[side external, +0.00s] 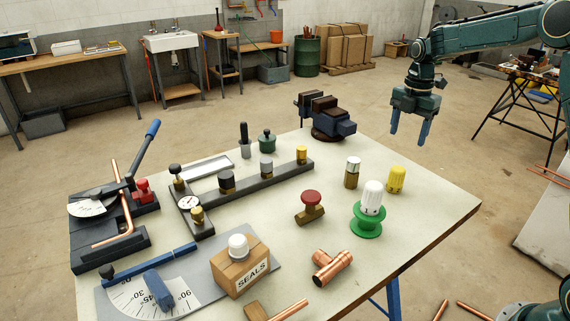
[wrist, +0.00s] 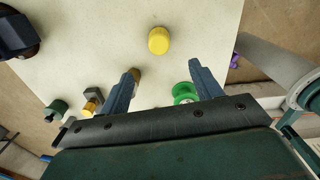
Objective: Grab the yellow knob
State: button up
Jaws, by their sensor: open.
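A yellow knob (side external: 396,180) stands on the right part of the pale tabletop, behind a white knob (side external: 372,196) on a green flanged base (side external: 368,223). In the wrist view the yellow knob (wrist: 158,40) lies on the tabletop beyond the fingertips, roughly centred between them. My gripper (side external: 408,138) is open and empty, with its fingers pointing down, above and behind the knob in the side view. In the wrist view the two fingers (wrist: 160,70) are spread wide apart. Another yellow cap (side external: 301,154) sits on the dark manifold bar (side external: 275,174).
A brass valve with a white cap (side external: 352,172) stands just left of the yellow knob. A dark vise (side external: 327,117) is at the table's back edge. A red-topped brass valve (side external: 311,205) and copper tee (side external: 331,267) lie farther forward. The tabletop's right corner is clear.

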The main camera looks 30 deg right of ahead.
aim_at(399, 168)
notch_tip(399, 168, down, 8)
jog(key=shift+r, duration=0.25)
jog(key=shift+w+f, duration=0.1)
jog(key=shift+f, duration=2.5)
jog(key=c, duration=1.1)
jog(key=shift+r, duration=0.2)
notch_tip(399, 168, up, 20)
jog(key=shift+f, duration=0.15)
